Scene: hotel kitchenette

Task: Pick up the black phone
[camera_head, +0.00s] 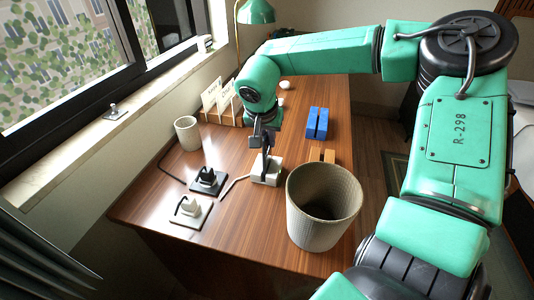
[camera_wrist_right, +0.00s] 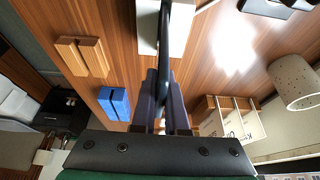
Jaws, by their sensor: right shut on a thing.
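The black phone shows edge-on as a thin dark strip in the right wrist view (camera_wrist_right: 166,45). It runs up from between the fingers of my right gripper (camera_wrist_right: 162,88), which is shut on it. In the head view my right gripper (camera_head: 263,138) points down over the desk, and the phone (camera_head: 266,158) is a narrow dark strip below it. The phone is upright at a whitish stand (camera_head: 267,177); whether it still touches the stand I cannot tell. The stand also shows in the wrist view (camera_wrist_right: 147,32). My left gripper is not in view.
A large beige bin (camera_head: 324,205) stands close to the right of the stand. Blue (camera_head: 317,123) and wooden (camera_head: 321,155) blocks lie behind. A black charger (camera_head: 207,181), a white one (camera_head: 190,210), a cup (camera_head: 188,133) and a card rack (camera_head: 220,115) stand at left.

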